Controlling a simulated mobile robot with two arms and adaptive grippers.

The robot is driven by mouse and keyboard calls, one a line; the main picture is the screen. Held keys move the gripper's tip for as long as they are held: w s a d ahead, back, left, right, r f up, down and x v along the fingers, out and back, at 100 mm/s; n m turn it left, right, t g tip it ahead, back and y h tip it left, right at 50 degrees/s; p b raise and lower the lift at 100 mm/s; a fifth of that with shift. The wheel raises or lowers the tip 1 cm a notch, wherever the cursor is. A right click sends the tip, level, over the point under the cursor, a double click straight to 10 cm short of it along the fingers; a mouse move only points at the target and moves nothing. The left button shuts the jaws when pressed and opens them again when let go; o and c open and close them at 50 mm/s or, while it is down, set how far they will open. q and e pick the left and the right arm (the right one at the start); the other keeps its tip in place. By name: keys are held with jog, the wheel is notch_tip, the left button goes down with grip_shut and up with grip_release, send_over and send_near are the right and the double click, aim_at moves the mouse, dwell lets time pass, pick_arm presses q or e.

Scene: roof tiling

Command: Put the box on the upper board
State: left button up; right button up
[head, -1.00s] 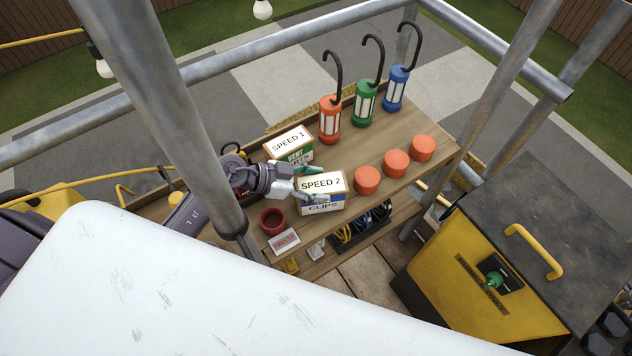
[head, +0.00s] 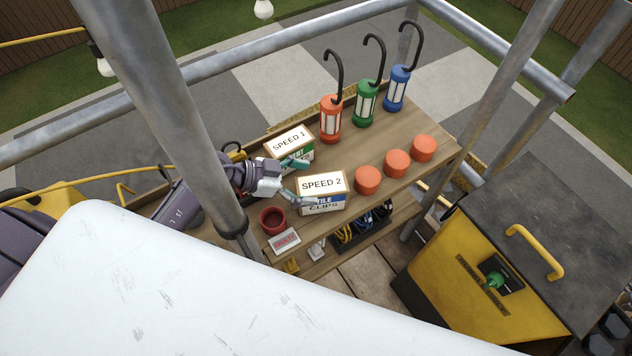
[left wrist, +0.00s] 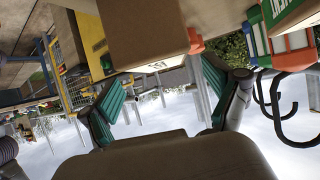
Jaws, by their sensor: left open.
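A cardboard box with a white "SPEED 2" top and a blue "TILE CLIPS" front (head: 323,190) stands upright on the upper board (head: 405,188). A second box, marked "SPEED 1" (head: 290,143), with a green front, stands just behind it to the left. My left gripper (head: 292,180) is open at the left side of the "SPEED 2" box, its teal fingers spread. In the left wrist view, the plain brown side of the nearer box (left wrist: 145,35) is beyond the fingertips, with nothing between the fingers. My right gripper is not in view.
Three orange discs (head: 396,164) sit right of the box. Red, green and blue hook lamps (head: 365,104) stand along the back edge. A dark red ring (head: 272,221) and a white card are at front left. A black cable tray (head: 362,232) is below. A metal post (head: 190,130) partly hides my arm.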

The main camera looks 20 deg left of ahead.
pick_arm(q)
jog(key=v, duration=0.9)
jog(key=shift+b, duration=0.45)
jog(key=shift+a, duration=0.1)
